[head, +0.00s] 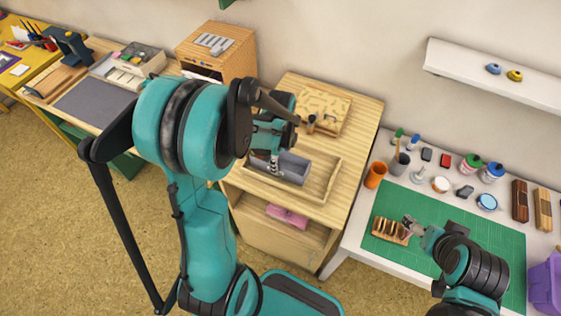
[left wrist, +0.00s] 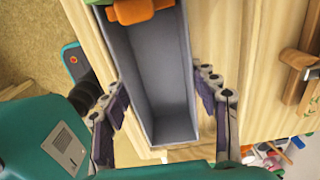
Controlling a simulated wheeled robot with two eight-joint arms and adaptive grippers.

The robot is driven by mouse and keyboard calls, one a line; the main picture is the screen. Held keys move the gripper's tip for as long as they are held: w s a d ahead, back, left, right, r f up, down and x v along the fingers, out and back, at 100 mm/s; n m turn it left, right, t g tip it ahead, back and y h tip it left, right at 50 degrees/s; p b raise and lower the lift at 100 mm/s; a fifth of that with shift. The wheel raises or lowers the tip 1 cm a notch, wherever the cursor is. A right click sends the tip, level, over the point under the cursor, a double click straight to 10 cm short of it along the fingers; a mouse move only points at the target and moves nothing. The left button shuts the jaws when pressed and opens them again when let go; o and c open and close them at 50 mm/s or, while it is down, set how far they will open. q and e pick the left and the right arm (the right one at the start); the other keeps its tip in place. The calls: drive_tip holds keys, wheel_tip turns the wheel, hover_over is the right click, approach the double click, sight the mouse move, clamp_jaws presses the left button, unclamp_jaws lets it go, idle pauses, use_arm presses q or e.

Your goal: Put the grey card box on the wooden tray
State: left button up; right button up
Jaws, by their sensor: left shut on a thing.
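The grey card box (head: 294,168) is a long, open-topped box, over the floor of the wooden tray (head: 334,180) in the head view. I cannot tell whether it touches the tray. My left gripper (head: 273,163) is shut on the box. In the left wrist view the box (left wrist: 152,75) lies between the two fingers (left wrist: 163,100), its inside looks empty, and an orange piece (left wrist: 135,9) shows at its far end. My right gripper (head: 411,223) is beside a small wooden rack; its fingers are too small to read.
The tray is on a wooden cabinet (head: 350,120), with a patterned board (head: 322,107) behind it. A pink item (head: 287,215) lies on the shelf below. At right, a green mat (head: 480,240) carries the wooden rack (head: 390,231), with an orange cup (head: 375,174) and several inkpads nearby.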

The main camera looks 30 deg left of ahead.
use_arm(q)
drive_tip(key=shift+w+f, duration=0.1)
drive_tip(key=shift+f, duration=0.4)
drive_tip(key=shift+f, duration=0.1)
drive_tip(key=o, duration=1.2)
